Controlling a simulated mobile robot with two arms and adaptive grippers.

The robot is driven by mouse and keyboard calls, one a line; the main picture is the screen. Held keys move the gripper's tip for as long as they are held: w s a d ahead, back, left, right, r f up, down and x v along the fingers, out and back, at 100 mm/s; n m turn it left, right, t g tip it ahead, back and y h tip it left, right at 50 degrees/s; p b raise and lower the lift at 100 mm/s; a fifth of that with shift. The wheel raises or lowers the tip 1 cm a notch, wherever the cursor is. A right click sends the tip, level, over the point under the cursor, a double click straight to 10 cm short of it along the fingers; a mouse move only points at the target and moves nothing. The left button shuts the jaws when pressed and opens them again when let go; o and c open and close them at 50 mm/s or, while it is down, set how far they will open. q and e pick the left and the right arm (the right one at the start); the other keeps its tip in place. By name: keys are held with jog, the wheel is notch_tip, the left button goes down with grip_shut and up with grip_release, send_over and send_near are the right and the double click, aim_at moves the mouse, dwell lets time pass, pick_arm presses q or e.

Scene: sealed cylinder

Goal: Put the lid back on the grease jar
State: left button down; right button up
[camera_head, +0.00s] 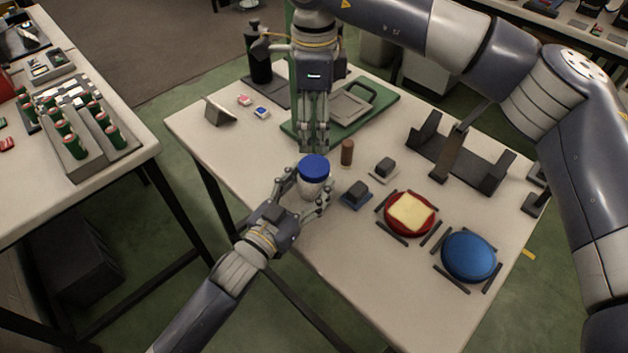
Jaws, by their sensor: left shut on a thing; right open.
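The grease jar (314,188) is a white round jar standing upright near the front edge of the table. A blue lid (314,167) sits on top of its mouth and looks level; whether it is fully seated I cannot tell. My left gripper (309,192) is shut around the jar's white body from the front, with a finger at each side. My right gripper (314,145) points down just behind and above the lid. It is open, its fingers look close together from this angle, and nothing shows between them.
A green board (378,118) and dark cradle (459,158) lie behind. The table's left front is clear.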

notch_tip(320, 180, up, 2)
jog(key=shift+r, duration=0.15)
pick_arm(q)
jog(key=shift+c, duration=2.3)
grip_release()
jog(key=v, duration=1.2)
